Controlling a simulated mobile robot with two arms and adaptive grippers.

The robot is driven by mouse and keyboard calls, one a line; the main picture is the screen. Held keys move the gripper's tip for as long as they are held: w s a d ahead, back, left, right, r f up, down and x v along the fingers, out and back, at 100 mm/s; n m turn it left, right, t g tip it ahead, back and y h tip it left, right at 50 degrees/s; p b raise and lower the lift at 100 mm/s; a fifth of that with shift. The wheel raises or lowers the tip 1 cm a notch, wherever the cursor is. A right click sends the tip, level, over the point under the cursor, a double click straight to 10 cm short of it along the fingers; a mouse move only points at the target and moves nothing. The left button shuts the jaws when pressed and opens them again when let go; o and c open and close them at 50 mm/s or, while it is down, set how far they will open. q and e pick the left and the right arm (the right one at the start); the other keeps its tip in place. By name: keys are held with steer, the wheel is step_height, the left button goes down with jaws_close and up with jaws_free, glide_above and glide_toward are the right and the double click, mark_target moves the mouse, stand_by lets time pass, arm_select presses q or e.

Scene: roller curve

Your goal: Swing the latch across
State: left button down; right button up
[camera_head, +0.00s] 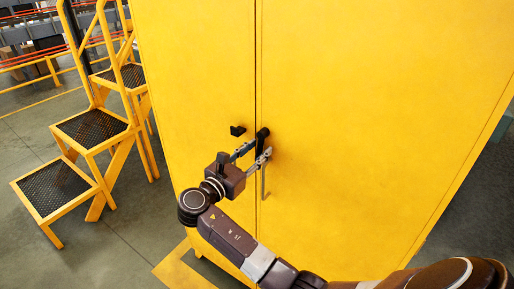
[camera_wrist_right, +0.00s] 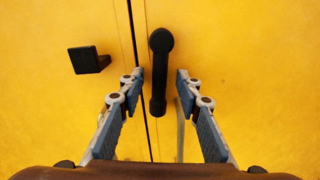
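The black latch (camera_wrist_right: 160,75) is a bar with a round pivot on the right door of the yellow cabinet (camera_head: 380,100); it hangs about straight down beside the door seam. It also shows in the head view (camera_head: 262,135). A black catch (camera_wrist_right: 88,60) sticks out of the left door, to the left of the latch; it also shows in the head view (camera_head: 237,131). My right gripper (camera_head: 258,150) is open in front of the doors. In the wrist view its fingers (camera_wrist_right: 160,75) stand on both sides of the latch with gaps. My left gripper is not in view.
A grey vertical handle (camera_head: 264,182) is on the right door below the latch, partly behind my gripper. A yellow step ladder (camera_head: 92,128) stands left of the cabinet. The floor (camera_head: 110,255) in front of the ladder is clear.

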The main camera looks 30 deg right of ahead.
steer(key=shift+c, duration=0.3)
jaws_close()
steer(key=shift+w, duration=0.1)
